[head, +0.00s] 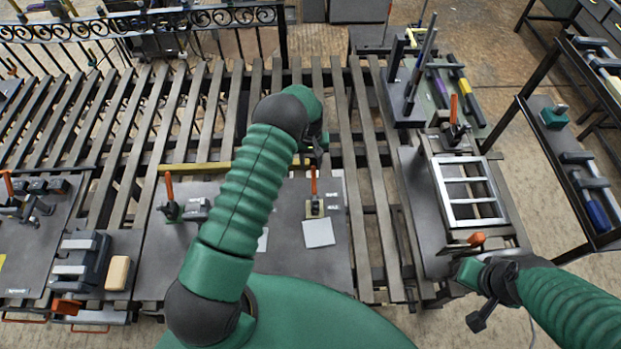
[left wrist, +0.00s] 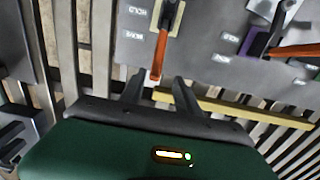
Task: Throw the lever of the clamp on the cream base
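The clamp on the cream base (head: 315,208) stands on the dark plate in the middle of the head view. Its orange lever (head: 313,181) appears upright there. In the left wrist view the cream base (left wrist: 176,18) is at the top, and the orange lever (left wrist: 160,52) points toward my gripper. My left gripper (left wrist: 157,88) is open, its two dark fingers on either side of the line of the lever's tip; contact cannot be told. In the head view my left gripper (head: 318,143) is just beyond the lever, partly hidden by my arm. My right gripper (head: 484,277) is at the right bench; its fingers are unclear.
A pale square (head: 318,233) lies near the cream base. A yellow bar (left wrist: 240,106) runs along the plate's edge. A metal frame (head: 468,193) lies at right.

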